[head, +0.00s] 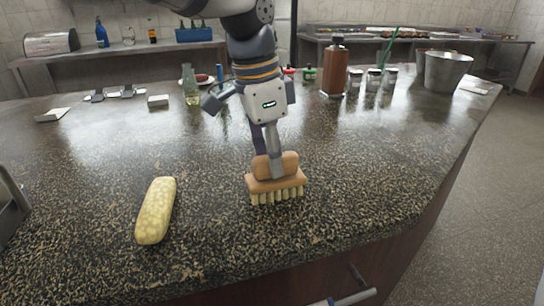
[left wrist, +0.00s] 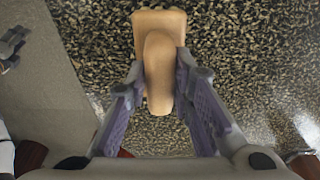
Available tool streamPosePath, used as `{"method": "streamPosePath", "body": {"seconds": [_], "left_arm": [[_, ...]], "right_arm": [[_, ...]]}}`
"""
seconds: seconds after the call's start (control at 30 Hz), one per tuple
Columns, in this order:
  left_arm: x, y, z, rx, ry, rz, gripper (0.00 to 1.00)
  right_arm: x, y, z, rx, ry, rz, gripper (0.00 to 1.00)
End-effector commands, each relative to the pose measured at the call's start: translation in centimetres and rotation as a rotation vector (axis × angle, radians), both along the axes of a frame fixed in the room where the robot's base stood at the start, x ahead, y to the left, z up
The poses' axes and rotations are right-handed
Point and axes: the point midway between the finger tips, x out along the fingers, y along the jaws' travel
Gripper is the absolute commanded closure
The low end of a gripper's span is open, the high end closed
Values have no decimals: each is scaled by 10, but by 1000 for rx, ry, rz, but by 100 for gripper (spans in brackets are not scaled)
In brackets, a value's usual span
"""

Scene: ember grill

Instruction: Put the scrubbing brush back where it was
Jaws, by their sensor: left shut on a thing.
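The scrubbing brush (head: 275,184) has a wooden back with a raised wooden grip and pale bristles pointing down. It is near the front middle of the speckled counter (head: 215,205). My left gripper (head: 268,160) comes down from above and is shut on the brush's grip. In the left wrist view the brush (left wrist: 160,58) lies between the two fingers (left wrist: 156,92), its grip pointing toward the palm. I cannot tell whether the bristles touch the counter. My right gripper is not in view.
A yellow speckled oblong item (head: 156,210) lies to the left of the brush. A brown bottle (head: 335,66), several jars and a metal bucket (head: 446,72) stand at the back right. A glass bottle (head: 190,86) stands at the back. The counter around the brush is clear.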

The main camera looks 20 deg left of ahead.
Motion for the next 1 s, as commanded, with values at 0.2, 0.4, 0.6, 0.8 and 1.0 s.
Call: {"method": "streamPosePath", "body": {"seconds": [0.2,0.4,0.6,0.8,1.0], "left_arm": [[0,0,0,-1,-4,0,100],[-1,0,-3,-1,-3,0,59],[-1,0,-2,-1,-3,0,59],[0,1,11,-2,-6,2,59],[-5,7,65,-3,-9,2,59]], "right_arm": [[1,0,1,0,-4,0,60],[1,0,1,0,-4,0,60],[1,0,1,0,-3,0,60],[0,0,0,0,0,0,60],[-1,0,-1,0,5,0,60]]}}
